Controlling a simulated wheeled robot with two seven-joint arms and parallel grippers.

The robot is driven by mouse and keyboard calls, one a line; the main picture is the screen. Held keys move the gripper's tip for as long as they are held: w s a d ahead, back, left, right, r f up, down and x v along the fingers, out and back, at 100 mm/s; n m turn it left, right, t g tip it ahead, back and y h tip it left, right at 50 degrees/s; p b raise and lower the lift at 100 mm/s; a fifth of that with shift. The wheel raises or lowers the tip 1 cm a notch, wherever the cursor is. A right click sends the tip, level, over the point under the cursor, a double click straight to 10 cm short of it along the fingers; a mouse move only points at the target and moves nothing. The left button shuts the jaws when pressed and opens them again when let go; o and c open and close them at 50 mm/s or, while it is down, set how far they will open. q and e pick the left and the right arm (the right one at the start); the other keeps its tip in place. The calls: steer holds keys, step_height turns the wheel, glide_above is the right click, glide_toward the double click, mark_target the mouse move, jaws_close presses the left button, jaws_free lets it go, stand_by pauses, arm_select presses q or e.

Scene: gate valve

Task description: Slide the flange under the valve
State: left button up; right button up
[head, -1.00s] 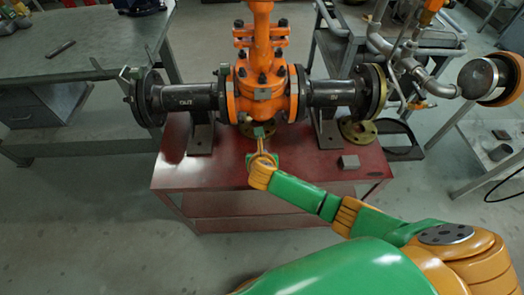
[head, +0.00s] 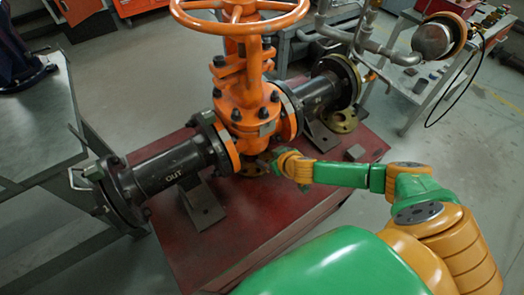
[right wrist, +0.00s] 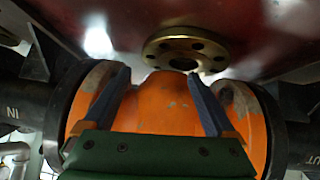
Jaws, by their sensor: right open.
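The orange gate valve (head: 245,110) sits between two black pipe stubs above a red table. A brass flange (head: 252,168) lies on the tabletop below the valve body, partly hidden by it. In the right wrist view the flange (right wrist: 185,48) shows flat on the red surface, with a centre hole and bolt holes, beyond the orange valve body (right wrist: 160,103). My right gripper (head: 268,160) is low beside the valve's underside, near the flange. In the right wrist view its two fingers (right wrist: 158,100) are spread with no object held between them. My left gripper is not in view.
A second brass flange (head: 340,121) is at the right pipe end. Black pipe supports (head: 203,208) stand either side of the valve. A grey workbench (head: 35,150) is at left.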

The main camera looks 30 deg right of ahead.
mark_target(264, 153)
steer(key=shift+a+m, duration=0.1)
steer(key=shift+m, duration=0.4)
steer(key=shift+s, duration=0.1)
steer(key=shift+s+d, duration=0.3)
steer(key=shift+d, duration=0.2)
steer(key=b+x, duration=0.2)
steer(key=x, duration=0.3)
steer(key=shift+w+a+f, duration=0.15)
steer(key=shift+w+f, duration=0.15)
steer(key=shift+w+f+b, duration=0.4)
steer(key=shift+w+f, duration=0.05)
steer(key=shift+w, duration=0.1)
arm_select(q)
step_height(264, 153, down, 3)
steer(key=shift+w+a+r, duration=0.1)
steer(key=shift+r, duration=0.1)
arm_select(e)
jaws_close()
